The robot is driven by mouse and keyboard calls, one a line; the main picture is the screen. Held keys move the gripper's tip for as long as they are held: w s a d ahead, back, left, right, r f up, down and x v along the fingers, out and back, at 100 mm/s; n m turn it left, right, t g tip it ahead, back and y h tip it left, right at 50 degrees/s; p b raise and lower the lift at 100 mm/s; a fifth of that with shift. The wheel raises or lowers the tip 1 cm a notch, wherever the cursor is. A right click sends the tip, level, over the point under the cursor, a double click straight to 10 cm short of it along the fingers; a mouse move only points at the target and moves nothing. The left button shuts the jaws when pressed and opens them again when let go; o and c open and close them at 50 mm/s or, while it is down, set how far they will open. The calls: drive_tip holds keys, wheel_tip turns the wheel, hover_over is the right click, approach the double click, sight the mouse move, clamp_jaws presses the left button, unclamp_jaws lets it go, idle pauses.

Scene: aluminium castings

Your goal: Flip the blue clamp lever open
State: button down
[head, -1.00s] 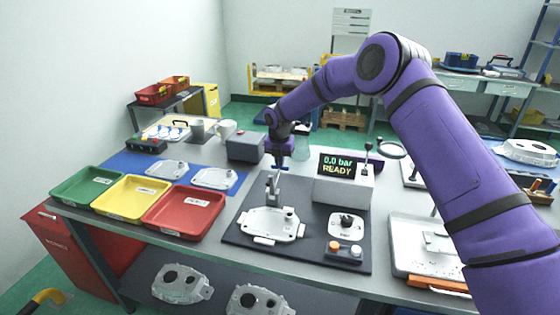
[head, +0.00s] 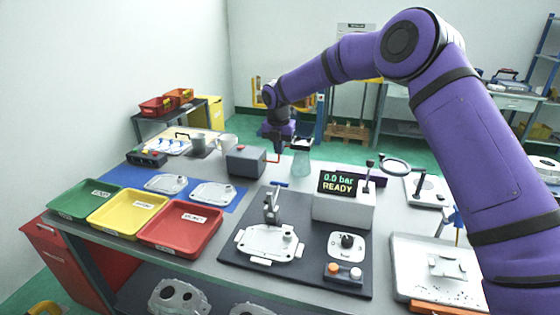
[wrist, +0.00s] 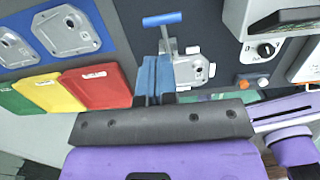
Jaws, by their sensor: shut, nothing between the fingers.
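The clamp (head: 271,208) stands at the back edge of the pale casting (head: 268,243) on the dark mat. Its blue lever handle (head: 281,184) is a short crossbar at the top. In the wrist view the blue crossbar (wrist: 162,19) sits on a thin grey stem, just beyond my fingertips. My gripper (head: 279,150) hangs above and behind the lever, with a visible gap between them. Its blue-grey fingers show in the wrist view (wrist: 153,78), together and empty. They hide part of the clamp's base there.
A grey box with a display reading 0.0 bar READY (head: 343,205) stands right of the clamp. A knob unit (head: 346,244) and a button box (head: 344,272) are in front of it. Red (head: 181,228), yellow and green trays are left. A glass flask (head: 301,161) stands behind.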

drive_tip(key=shift+r, duration=1.2)
